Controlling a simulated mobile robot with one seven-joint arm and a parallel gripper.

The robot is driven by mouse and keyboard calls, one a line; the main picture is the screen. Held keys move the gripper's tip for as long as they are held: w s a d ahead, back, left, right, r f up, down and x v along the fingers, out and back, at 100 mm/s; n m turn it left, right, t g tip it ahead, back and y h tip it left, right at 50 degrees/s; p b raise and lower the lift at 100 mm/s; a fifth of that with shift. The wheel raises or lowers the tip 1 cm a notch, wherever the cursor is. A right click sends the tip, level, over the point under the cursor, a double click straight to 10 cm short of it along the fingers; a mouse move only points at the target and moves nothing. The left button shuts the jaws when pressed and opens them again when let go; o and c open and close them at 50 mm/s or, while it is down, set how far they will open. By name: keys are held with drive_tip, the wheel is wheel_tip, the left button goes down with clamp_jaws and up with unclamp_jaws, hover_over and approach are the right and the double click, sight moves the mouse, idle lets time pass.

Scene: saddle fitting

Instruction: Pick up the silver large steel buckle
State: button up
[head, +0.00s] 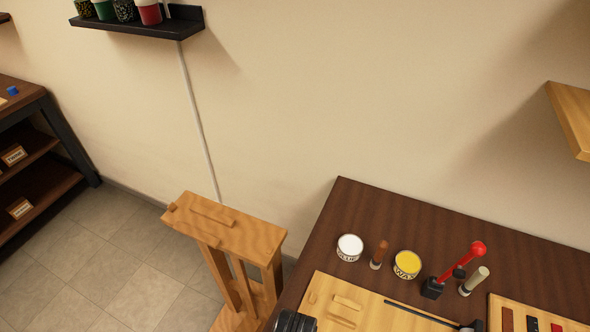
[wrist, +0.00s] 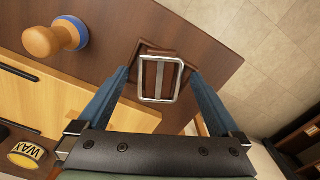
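The silver steel buckle (wrist: 144,80), a rectangular frame with a centre bar, shows in the wrist view near the table's edge. A small brown piece shows behind and through it. My gripper (wrist: 159,74) is open, with one blue finger left of the buckle and one right of it. Small gaps show between the fingers and the buckle, and nothing is held. How far the fingertips are above the table, I cannot tell. I do not see the buckle in the head view.
On the dark table (head: 345,205) stand a white tin (head: 349,247), a yellow wax tin (head: 407,264) and a red-handled tool (head: 463,262). A light wooden board (head: 335,309) lies in front. A round wooden-handled tool (wrist: 52,40) is left of the buckle. A wooden stand (head: 225,230) is beside the table.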

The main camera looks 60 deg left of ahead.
drive_tip(key=c, duration=1.4)
drive_tip(key=shift+r, duration=0.1)
